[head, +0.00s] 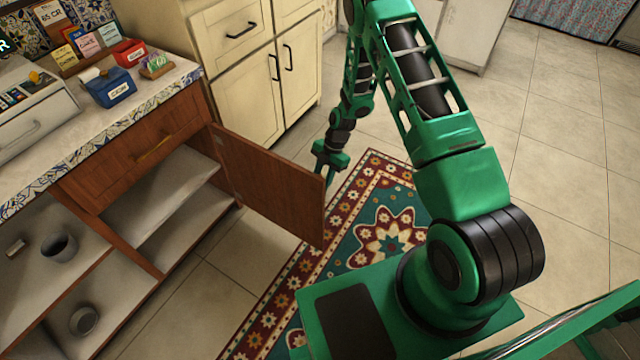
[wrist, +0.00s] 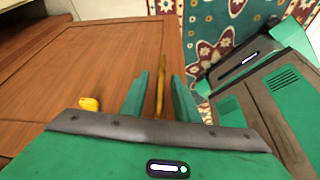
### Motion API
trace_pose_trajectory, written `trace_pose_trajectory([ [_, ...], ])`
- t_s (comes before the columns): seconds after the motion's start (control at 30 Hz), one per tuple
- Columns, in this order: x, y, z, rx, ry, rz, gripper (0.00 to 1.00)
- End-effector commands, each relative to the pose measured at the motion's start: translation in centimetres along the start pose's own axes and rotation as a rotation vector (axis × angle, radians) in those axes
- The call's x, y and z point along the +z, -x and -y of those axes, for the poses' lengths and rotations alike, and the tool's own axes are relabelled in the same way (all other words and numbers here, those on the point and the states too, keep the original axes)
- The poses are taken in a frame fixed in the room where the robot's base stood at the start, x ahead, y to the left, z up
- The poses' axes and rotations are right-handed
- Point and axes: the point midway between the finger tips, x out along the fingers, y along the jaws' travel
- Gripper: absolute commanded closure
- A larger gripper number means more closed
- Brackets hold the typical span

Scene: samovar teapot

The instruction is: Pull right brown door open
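The brown door (head: 268,187) stands swung well out from the right part of the low cabinet, its inner face toward the head camera. My gripper (head: 330,175) is at the door's free edge, with part of it hidden behind the door. In the wrist view the brown door face (wrist: 95,65) fills the left side. My gripper's green fingers (wrist: 159,98) are apart, on either side of a narrow golden-brown strip (wrist: 160,75).
The cabinet's shelves (head: 180,195) are exposed, with cups (head: 60,247) in the left part. A cream cabinet (head: 258,75) stands behind the door. A patterned rug (head: 375,215) lies under my arm. Tiled floor (head: 560,150) is clear to the right.

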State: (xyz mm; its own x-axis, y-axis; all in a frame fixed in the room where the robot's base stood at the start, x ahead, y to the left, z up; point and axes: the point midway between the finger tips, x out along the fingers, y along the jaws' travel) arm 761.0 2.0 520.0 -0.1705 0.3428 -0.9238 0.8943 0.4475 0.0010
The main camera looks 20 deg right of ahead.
Motion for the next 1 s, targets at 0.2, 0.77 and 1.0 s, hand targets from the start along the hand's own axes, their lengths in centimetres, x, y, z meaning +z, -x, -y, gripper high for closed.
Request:
trace_pose_trajectory([
  [0.2,0.0,0.1,0.0,0.0,0.0,0.0,0.72],
  [0.77,0.1,7.8,-0.1,0.002,0.0,0.001,0.72],
  [1.0,0.1,10.4,-0.1,0.0,-0.001,0.0,0.72],
])
